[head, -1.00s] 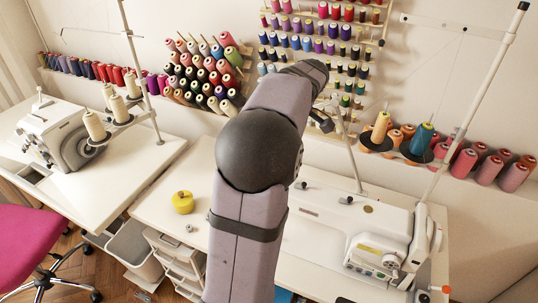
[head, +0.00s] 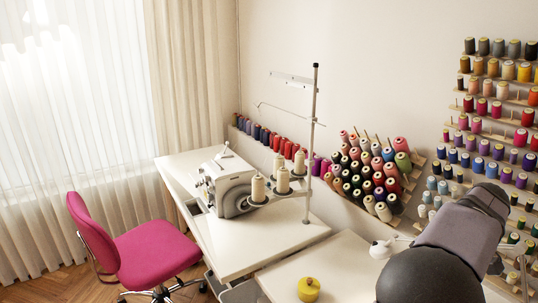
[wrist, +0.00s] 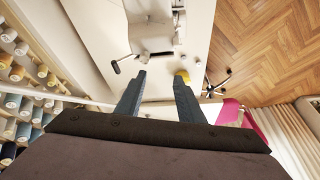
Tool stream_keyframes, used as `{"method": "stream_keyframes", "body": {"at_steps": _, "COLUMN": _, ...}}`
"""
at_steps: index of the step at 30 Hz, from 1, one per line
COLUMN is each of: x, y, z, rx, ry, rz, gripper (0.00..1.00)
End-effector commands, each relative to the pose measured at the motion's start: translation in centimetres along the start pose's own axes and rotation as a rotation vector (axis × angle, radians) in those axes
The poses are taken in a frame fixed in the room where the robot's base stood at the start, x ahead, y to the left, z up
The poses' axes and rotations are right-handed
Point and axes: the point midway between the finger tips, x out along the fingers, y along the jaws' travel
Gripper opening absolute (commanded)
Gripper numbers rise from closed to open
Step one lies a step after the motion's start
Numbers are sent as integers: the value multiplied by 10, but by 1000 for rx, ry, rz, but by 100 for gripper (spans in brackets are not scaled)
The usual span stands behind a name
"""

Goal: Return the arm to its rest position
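My arm (head: 455,245) rises at the lower right of the head view, bent at a dark round joint, with its upper part leaning up and right in front of the thread rack. My gripper (wrist: 160,76) shows in the wrist view as two dark fingers set well apart. Nothing is seen between them, so it is open and empty. In the head view the gripper cannot be made out clearly.
A white table (head: 335,268) carries a yellow round container (head: 309,289). A sewing machine (head: 232,188) with cream cones stands on the left table. Thread racks (head: 372,178) line the wall. A pink chair (head: 150,250) stands at left on wooden floor.

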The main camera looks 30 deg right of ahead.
Motion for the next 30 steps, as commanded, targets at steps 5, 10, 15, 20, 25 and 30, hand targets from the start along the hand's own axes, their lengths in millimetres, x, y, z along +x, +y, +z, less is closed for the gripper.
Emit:
{"method": "stream_keyframes", "body": {"at_steps": 5, "x": 40, "y": -74, "z": -33, "rx": -20, "ry": -70, "rz": -56, "gripper": 35}}
{"method": "stream_keyframes", "body": {"at_steps": 10, "x": 78, "y": -166, "z": -45, "rx": -44, "ry": -159, "rz": -90, "gripper": 35}}
{"method": "stream_keyframes", "body": {"at_steps": 15, "x": 105, "y": -254, "z": -31, "rx": -85, "ry": -241, "rz": -94, "gripper": 35}}
{"method": "stream_keyframes", "body": {"at_steps": 20, "x": 122, "y": -326, "z": 1, "rx": -139, "ry": -301, "rz": -79, "gripper": 35}}
{"method": "stream_keyframes", "body": {"at_steps": 25, "x": 131, "y": -380, "z": 46, "rx": -198, "ry": -342, "rz": -53, "gripper": 35}}
{"method": "stream_keyframes", "body": {"at_steps": 30, "x": 134, "y": -408, "z": 82, "rx": -243, "ry": -359, "rz": -32, "gripper": 35}}
